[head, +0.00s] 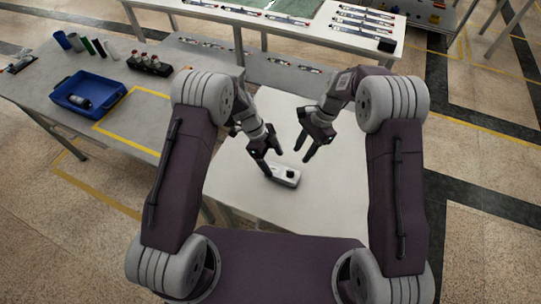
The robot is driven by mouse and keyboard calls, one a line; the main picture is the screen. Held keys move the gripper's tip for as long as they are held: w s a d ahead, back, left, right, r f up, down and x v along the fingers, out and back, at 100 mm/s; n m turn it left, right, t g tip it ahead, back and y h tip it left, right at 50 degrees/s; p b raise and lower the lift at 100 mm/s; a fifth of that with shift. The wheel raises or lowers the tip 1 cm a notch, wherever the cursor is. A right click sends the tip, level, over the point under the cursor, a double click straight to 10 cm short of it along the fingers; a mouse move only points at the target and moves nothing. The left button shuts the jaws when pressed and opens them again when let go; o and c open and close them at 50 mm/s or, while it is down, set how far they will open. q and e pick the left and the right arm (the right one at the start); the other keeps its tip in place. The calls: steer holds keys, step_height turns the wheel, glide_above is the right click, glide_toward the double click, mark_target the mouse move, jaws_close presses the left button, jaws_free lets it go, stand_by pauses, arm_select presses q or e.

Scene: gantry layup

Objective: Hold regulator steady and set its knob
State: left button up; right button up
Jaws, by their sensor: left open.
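The regulator (281,173) is a small light-grey block lying on the pale table in front of me. A dark round knob (290,174) shows on its top, right of its middle. My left gripper (273,164) is open at the regulator's left end. One of its fingers is close to the near left side and the other is beyond the far side; I cannot tell whether either touches. My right gripper (302,156) is open and empty, above and beyond the regulator's right end, apart from the knob.
The pale table (328,205) is otherwise clear. At left, a grey bench (45,97) holds a blue bin (118,90) with a dark item in it, several cylinders (87,46) and a dark rack of bottles (165,70). A long bench (315,36) with rows of parts stands behind.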

arm_select(q)
steer(key=x, duration=0.6)
steer(key=shift+d+f, duration=0.1)
steer(key=shift+f, duration=0.25)
steer(key=c, duration=1.4)
jaws_close()
arm_select(e)
steer(key=shift+c, duration=0.6)
steer(key=shift+d+r+n, duration=0.15)
steer(key=shift+n, duration=0.15)
steer(key=c, duration=0.5)
steer(key=w+d, duration=0.1)
steer(key=w+n+h, duration=0.1)
steer(key=w+d+r+n, duration=0.1)
steer(key=w, duration=0.1)
steer(key=shift+d, duration=0.35)
jaws_close()
glide_toward(295, 174)
steer(key=f, duration=0.1)
steer(key=w+d+f, duration=0.1)
steer(key=f, duration=0.1)
steer(key=w+f, duration=0.1)
steer(key=f, duration=0.1)
steer(key=shift+d+f, duration=0.15)
steer(key=shift+f, duration=0.05)
steer(key=shift+s+a, duration=1.35)
steer(key=shift+s, duration=0.1)
